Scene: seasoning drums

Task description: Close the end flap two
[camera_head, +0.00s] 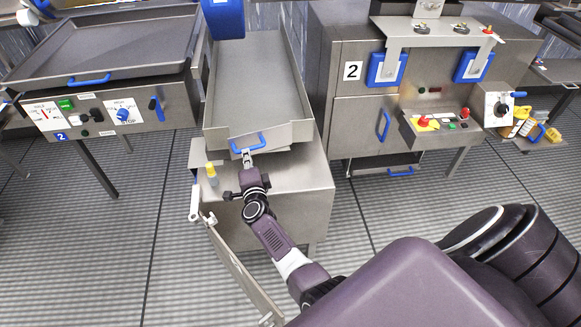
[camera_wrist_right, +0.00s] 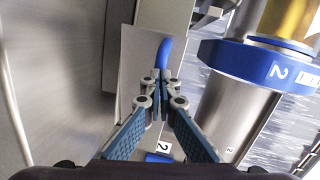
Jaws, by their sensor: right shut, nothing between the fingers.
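The metal trough (camera_head: 252,85) slopes toward me at centre in the head view. Its front end carries a plate, likely the end flap (camera_head: 285,134), with a curved blue handle (camera_head: 248,144). I cannot tell from here how far the flap stands open. My right gripper (camera_head: 247,157) is just in front of the handle, fingers shut and empty. In the right wrist view, the closed fingertips (camera_wrist_right: 161,80) point at the blue handle (camera_wrist_right: 164,55), which shows just beyond them. Whether they touch it is unclear. My left gripper is not in view.
A metal cabinet (camera_head: 310,180) stands under the trough, with a yellow-topped fitting (camera_head: 211,171) on it. A control panel (camera_head: 433,125) stands to the right. The wrist view shows a drum with a blue ring marked 2 (camera_wrist_right: 255,68) at right.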

